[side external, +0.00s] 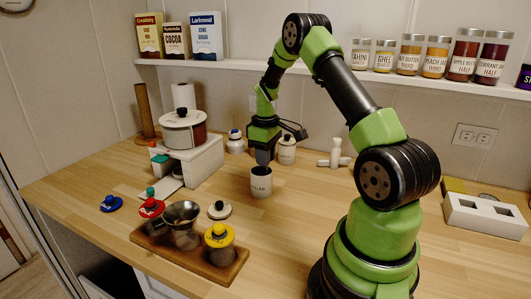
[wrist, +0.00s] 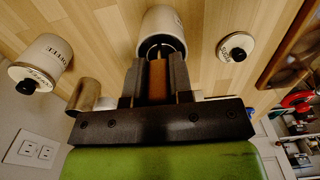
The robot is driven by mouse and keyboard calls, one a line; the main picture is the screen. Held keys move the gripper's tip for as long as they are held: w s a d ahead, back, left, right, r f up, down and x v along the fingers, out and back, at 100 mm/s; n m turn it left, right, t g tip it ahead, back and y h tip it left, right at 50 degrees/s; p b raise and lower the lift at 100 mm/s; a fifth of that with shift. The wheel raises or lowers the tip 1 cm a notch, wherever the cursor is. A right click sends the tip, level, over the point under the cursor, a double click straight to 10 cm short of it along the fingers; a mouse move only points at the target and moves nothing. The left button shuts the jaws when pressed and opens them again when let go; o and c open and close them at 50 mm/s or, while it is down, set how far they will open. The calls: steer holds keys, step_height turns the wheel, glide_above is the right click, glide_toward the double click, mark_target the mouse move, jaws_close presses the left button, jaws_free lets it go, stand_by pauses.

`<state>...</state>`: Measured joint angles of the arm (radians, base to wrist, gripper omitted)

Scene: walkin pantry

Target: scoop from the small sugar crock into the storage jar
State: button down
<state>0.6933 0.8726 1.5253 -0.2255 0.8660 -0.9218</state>
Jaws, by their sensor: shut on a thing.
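The small sugar crock (side external: 261,184), white with dark lettering, stands uncovered on the counter; it also shows in the wrist view (wrist: 160,20). My gripper (side external: 263,153) is right above the crock's mouth, pointing down. In the wrist view, my gripper (wrist: 158,72) is shut on a brown handle (wrist: 158,82), seemingly the scoop's. The handle's far end reaches toward the crock's dark opening; the scoop's bowl and its contents are hidden. The storage jar seems to be the open vessel with a wide metallic funnel-like top (side external: 182,218) on the wooden tray.
The wooden tray (side external: 222,268) also holds a red-lidded jar (side external: 151,209) and a yellow-lidded jar (side external: 219,245). A loose white lid (side external: 219,210) lies between crock and tray. A lidded canister (side external: 287,150) stands behind the crock. A white stand (side external: 203,160) carries a pot at left.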

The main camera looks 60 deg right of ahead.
steer(key=shift+f, duration=0.25)
stand_by(0.7)
stand_by(0.6)
steer(key=shift+r, duration=3.3)
steer(key=shift+w+a, duration=0.1)
